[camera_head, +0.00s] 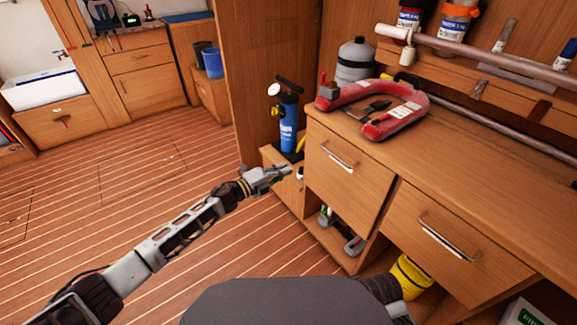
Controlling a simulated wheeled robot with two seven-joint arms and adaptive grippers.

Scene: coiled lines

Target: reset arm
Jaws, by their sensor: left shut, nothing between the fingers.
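My left arm reaches in from the lower left over the wooden floor. My left gripper (277,174) is shut and empty, in front of the left side of the wooden cabinet (345,179). It appears apart from the cabinet, though the exact gap is hard to judge. Only a dark part of what may be my right arm shows at the bottom right, and no right gripper can be seen.
A blue pump (288,122) stands left of the cabinet. A yellow container (411,275) is low at right. The striped floor (120,215) at left is clear.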

